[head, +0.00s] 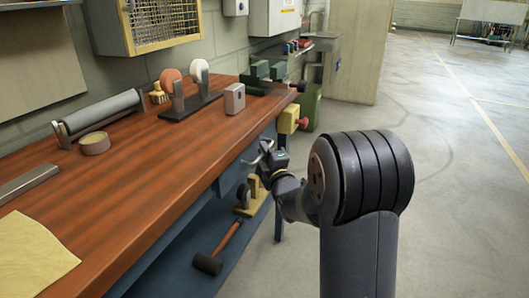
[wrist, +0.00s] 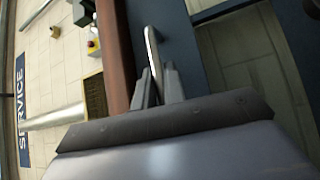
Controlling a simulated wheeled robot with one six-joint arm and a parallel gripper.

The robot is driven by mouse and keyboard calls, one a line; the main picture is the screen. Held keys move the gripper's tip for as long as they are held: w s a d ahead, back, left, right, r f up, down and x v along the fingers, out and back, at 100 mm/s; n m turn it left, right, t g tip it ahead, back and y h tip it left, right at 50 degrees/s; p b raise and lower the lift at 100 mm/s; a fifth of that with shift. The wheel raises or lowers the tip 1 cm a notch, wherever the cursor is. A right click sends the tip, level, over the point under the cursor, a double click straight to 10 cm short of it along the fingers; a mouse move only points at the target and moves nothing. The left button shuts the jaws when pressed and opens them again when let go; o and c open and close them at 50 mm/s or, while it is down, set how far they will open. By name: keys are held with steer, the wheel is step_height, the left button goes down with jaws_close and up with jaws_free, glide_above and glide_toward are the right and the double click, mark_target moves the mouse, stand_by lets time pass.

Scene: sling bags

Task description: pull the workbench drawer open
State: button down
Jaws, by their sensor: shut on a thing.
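The workbench (head: 130,200) has a reddish wooden top and a blue frame, along the left of the head view. Its drawer front (head: 226,180) is blue, under the top's front edge, and partly hidden by my arm. The drawer front also shows in the wrist view (wrist: 182,50). A light metal bar handle (wrist: 152,45) stands off it. My gripper (wrist: 158,88) is shut on the handle, its two fingers on either side of the bar. In the head view my gripper (head: 268,160) is small and at the drawer handle. I cannot tell whether the drawer stands slightly out.
A lower shelf (head: 195,245) holds a mallet (head: 215,255). A roller (head: 100,112), a bench grinder (head: 190,95) and a green vise (head: 268,78) stand on the top. A yellow box with a red knob (head: 292,119) is at the far end. Floor at right is clear.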

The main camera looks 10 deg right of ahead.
steer(key=s+d+b, duration=0.2)
steer(key=s+d, duration=0.5)
steer(key=d, duration=0.3)
steer(key=s+d+b, duration=0.2)
steer(key=s+d, duration=0.5)
steer(key=d, duration=0.3)
steer(key=shift+s+b, duration=0.3)
steer(key=shift+b, duration=0.1)
steer(key=c, duration=1.5)
jaws_free()
steer(key=s+d+f+p, duration=0.1)
steer(key=s, duration=0.9)
steer(key=shift+s+d+f+p, duration=0.25)
steer(key=shift+s+f+p, duration=0.05)
steer(key=shift+w, duration=0.1)
steer(key=w+a+r+b, duration=0.1)
steer(key=w, duration=0.9)
steer(key=shift+w+a+r, duration=0.25)
steer(key=shift+a+r, duration=0.05)
